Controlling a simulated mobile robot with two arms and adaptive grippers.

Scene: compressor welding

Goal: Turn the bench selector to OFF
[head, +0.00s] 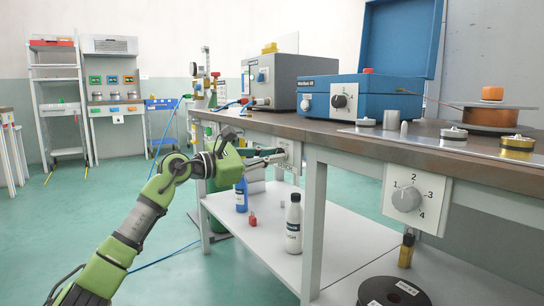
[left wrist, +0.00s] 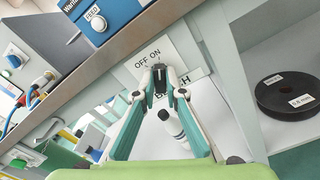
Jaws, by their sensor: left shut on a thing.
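The bench selector is on a white plate (left wrist: 148,59) lettered OFF and ON, with a partly covered BENCH label below. In the head view the plate (head: 291,152) is on the front edge of the workbench, beside the near leg. My left gripper (head: 277,155) reaches it from the left. In the left wrist view my left gripper (left wrist: 160,80) has its fingertips close together at the plate, shut on the selector knob. My right gripper is not in view.
A second dial (head: 406,199) numbered 1 to 4 is on the bench front, nearer and to the right. A blue welder box (head: 385,104) stands on the bench top. A white bottle (head: 294,224), a blue bottle (head: 241,195) and a black spool (head: 392,292) stand on the lower shelf.

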